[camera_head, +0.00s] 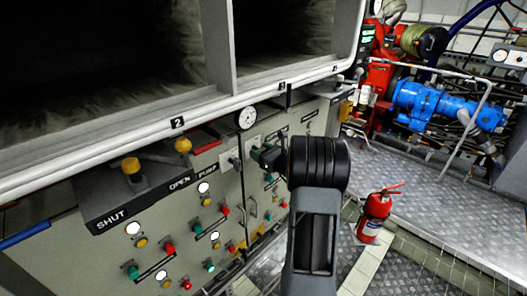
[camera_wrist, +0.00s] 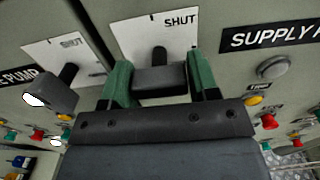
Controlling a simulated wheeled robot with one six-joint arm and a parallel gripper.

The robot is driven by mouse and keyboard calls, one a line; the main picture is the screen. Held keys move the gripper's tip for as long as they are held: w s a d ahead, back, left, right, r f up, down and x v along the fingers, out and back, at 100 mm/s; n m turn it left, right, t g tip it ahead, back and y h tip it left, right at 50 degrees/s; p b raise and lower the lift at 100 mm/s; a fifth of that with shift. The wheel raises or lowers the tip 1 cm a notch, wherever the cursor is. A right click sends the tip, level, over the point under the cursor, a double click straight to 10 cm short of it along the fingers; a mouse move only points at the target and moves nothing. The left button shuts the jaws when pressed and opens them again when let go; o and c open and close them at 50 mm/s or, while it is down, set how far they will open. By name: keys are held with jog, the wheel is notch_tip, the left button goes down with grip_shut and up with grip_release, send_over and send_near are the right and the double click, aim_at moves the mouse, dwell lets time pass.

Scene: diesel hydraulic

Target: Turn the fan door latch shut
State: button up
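My gripper (camera_wrist: 160,82) has two green fingers, one on each side of a dark latch handle (camera_wrist: 160,80) on the panel. The handle fills the space between them, with no clear gap at either side, so the gripper looks shut on it. A white plate marked SHUT (camera_wrist: 150,33) lies behind the handle, the word above and right of its stem. No fan door label is readable there. In the head view my gripper (camera_head: 268,157) is at the panel front, small and partly hidden by my own arm.
A second dark handle (camera_wrist: 50,90) with its own SHUT plate (camera_wrist: 68,50) is close on the left. Buttons and lamps (camera_wrist: 272,68) surround the handle. A fire extinguisher (camera_head: 375,215) stands on the floor at right. A gauge (camera_head: 247,117) sits above the panel.

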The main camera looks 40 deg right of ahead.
jog(key=c, duration=0.5)
jog(key=shift+o, duration=0.3)
jog(key=shift+d+r, duration=0.1)
jog(key=shift+d, duration=0.05)
jog(key=shift+c, duration=0.3)
jog(key=n+b, duration=0.1)
jog(key=b, duration=0.2)
jog(key=f+n+b, duration=0.1)
jog(key=b, duration=0.2)
jog(key=shift+n+b, duration=0.35)
jog(key=shift+n, duration=0.05)
jog(key=n+b, duration=0.4)
jog(key=b, duration=0.5)
jog(key=shift+n, duration=0.3)
jog(key=n+b, duration=0.5)
jog(key=b, duration=0.4)
jog(key=n+b, duration=0.3)
jog(key=b, duration=0.1)
jog(key=shift+r+b, duration=0.2)
jog(key=shift+b, duration=0.1)
jog(key=shift+r+n+b, duration=0.15)
jog(key=shift+n+b, duration=0.85)
jog(key=shift+n, duration=0.1)
jog(key=shift+r+n, duration=0.1)
jog(key=shift+n, duration=0.2)
